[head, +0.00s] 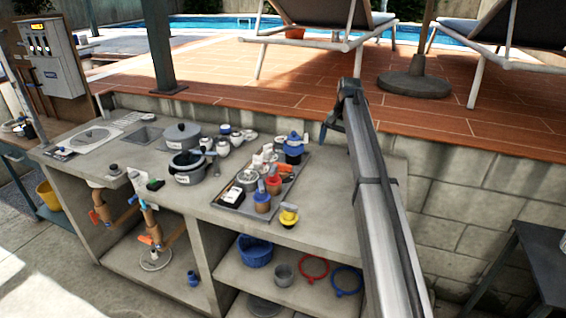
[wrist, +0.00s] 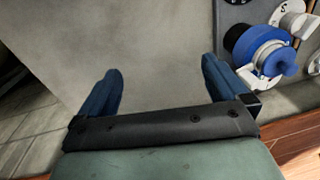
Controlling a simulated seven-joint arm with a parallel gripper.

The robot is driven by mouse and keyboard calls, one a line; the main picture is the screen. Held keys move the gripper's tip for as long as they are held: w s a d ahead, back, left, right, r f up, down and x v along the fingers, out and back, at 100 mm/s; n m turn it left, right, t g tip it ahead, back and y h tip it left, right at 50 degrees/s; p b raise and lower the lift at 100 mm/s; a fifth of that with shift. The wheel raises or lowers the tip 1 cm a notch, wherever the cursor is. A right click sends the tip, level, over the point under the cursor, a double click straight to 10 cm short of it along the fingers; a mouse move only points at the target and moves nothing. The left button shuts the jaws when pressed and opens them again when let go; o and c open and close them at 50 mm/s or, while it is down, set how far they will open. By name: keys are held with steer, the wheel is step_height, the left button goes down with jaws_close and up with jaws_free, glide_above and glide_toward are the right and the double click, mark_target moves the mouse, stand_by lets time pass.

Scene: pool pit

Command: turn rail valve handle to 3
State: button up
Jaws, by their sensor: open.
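I cannot tell for sure which part is the rail valve handle. A blue round fitting (wrist: 262,50) with a pale arm shows at the upper right of the wrist view, beside a white dial (wrist: 292,24) with small marks. A blue-topped fitting (head: 294,148) stands at the tray's back right in the head view; it may be the same one. Orange handles (head: 146,240) sit on pipes under the counter. My gripper (wrist: 160,70) is open and empty, its two blue fingers wide apart, with the blue fitting outside the right finger. In the head view my gripper (head: 331,122) is partly hidden by my arm.
A grey tray (head: 229,201) of bottles and jars lies on the concrete counter (head: 190,208). Pots (head: 187,166) stand left of it. A yellow-topped item (head: 289,215) is near the front edge. A lower shelf holds a blue basket (head: 254,251) and rings. The tiled terrace (head: 260,100) rises behind.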

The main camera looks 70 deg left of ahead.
step_height(320, 180, up, 5)
steer(key=h, duration=0.1)
glide_above(283, 168)
steer(key=shift+n+t, duration=0.4)
steer(key=f, duration=0.9)
steer(key=a+f, duration=0.1)
steer(key=f, duration=0.3)
steer(key=shift+w+f, duration=0.1)
steer(key=shift+f, duration=0.15)
steer(key=c, duration=1)
